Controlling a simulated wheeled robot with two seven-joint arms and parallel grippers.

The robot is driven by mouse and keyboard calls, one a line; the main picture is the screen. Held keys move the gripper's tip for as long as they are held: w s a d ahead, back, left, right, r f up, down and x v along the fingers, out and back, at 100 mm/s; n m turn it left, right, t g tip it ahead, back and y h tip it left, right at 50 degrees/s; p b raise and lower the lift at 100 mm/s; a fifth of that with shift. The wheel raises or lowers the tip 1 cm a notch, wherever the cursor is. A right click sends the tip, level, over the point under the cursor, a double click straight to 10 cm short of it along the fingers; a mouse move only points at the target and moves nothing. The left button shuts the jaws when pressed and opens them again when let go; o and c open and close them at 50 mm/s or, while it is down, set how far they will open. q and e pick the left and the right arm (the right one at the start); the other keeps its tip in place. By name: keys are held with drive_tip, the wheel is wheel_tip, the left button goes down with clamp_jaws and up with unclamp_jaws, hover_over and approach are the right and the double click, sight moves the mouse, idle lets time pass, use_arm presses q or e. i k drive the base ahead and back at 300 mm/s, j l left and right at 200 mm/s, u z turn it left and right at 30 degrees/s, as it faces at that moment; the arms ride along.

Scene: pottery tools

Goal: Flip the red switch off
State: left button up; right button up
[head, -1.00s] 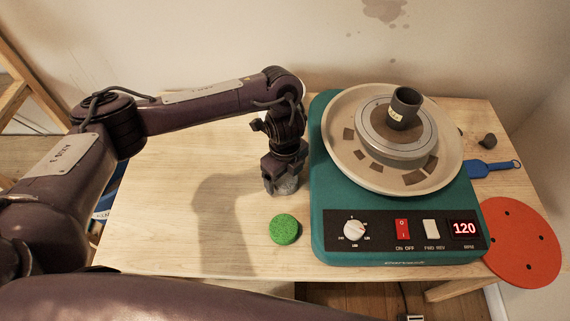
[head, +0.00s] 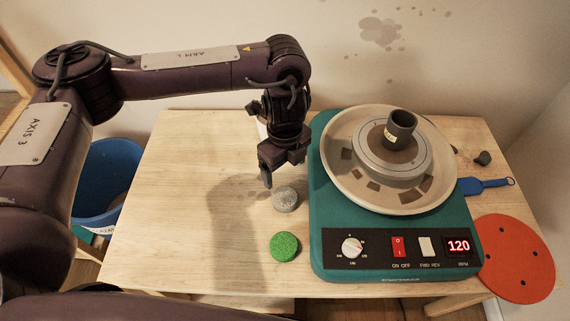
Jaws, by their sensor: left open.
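The red switch (head: 398,247) sits on the black front panel of the teal pottery wheel (head: 325,274), above the label "ON OFF". The red display (head: 458,245) to its right reads 120. My left gripper (head: 267,182) points down over the table, left of the wheel and behind the panel, well apart from the switch. It is open, with nothing seen between its fingers. My right gripper is not in view.
A grey round sponge (head: 285,198) and a green round sponge (head: 284,246) lie left of the wheel. A small dark cup (head: 400,128) stands on the wheel head. An orange disc (head: 515,258) lies at right. The table's left side is clear.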

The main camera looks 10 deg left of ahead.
sight(398, 247)
drive_tip(key=k, duration=1.5)
